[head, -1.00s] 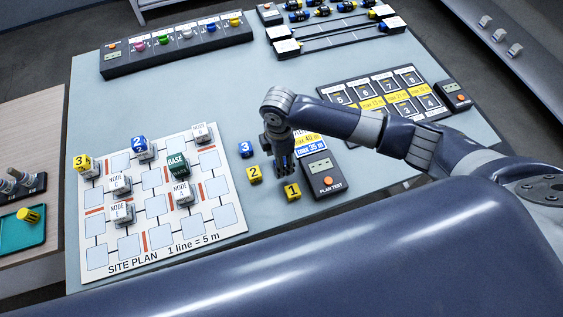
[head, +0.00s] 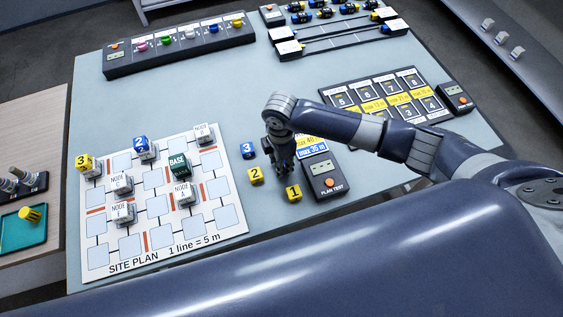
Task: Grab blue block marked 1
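I cannot make out a blue block marked 1. My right gripper (head: 284,170) points down low over the table, just right of the small blocks; its fingers are dark and small, and I cannot tell whether they hold anything. It hides the spot behind it. A blue block marked 3 (head: 247,149) stands left of it. A yellow block marked 2 (head: 256,174) and a yellow block marked 1 (head: 293,193) stand close in front. A blue block marked 2 (head: 141,147) is on the site plan. My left gripper is not in view.
The site plan board (head: 230,219) with several node blocks and a yellow block marked 3 (head: 84,163) lies at left. The plan test box (head: 326,183) is close right of my gripper. A numbered board (head: 371,104) lies farther right. The table's middle back is clear.

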